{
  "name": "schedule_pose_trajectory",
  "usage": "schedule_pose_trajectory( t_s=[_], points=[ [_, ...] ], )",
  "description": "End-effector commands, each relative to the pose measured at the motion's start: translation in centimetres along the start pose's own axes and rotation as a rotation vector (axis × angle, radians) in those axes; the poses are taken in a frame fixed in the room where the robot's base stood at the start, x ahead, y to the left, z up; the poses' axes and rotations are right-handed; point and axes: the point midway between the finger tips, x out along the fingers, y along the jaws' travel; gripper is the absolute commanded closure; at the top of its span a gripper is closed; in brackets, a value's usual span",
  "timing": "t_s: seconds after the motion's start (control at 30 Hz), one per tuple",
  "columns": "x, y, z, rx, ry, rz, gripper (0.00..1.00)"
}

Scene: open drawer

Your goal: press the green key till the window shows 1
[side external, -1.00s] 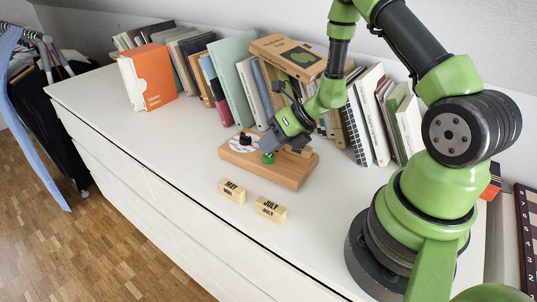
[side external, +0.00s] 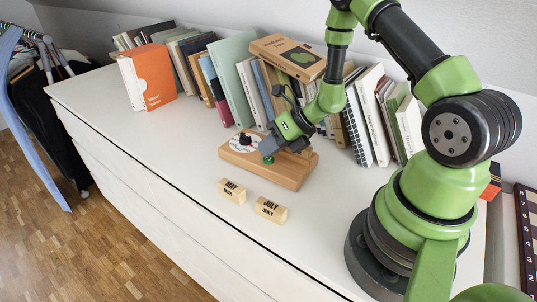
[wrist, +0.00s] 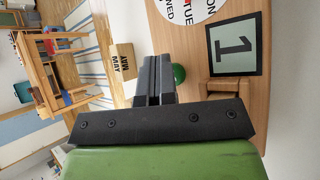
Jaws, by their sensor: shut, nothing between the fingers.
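The wooden board (side external: 285,176) lies on the white dresser top, with a round weekday dial (side external: 236,147) and black knob at its left. The green key (side external: 268,160) is a small round button on the board, partly covered by my gripper (side external: 266,151). In the wrist view the key (wrist: 179,74) shows just right of my shut, empty fingers (wrist: 154,78). I cannot tell whether the fingertips touch it. The window (wrist: 233,45) shows a black 1, turned sideways in the wrist view; my gripper hides it in the side view.
Two wooden blocks, MAY (side external: 232,190) and JULY (side external: 271,210), lie in front of the board. A row of books (side external: 225,83) stands behind it along the wall. The dresser top at the left (side external: 110,90) is clear.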

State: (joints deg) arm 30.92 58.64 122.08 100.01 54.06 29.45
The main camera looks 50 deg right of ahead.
Motion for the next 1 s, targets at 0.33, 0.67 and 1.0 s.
schedule_pose_trajectory(
  t_s=[0.33, 0.67, 1.0],
  points=[
    [0.2, -0.1, -0.6, 0.007, 0.014, -0.001, 1.0],
    [-0.7, 0.6, 0.1, 0.006, 0.014, 0.0, 1.0],
    [-1.6, 1.2, 0.8, 0.003, 0.008, 0.0, 1.0]
  ],
)
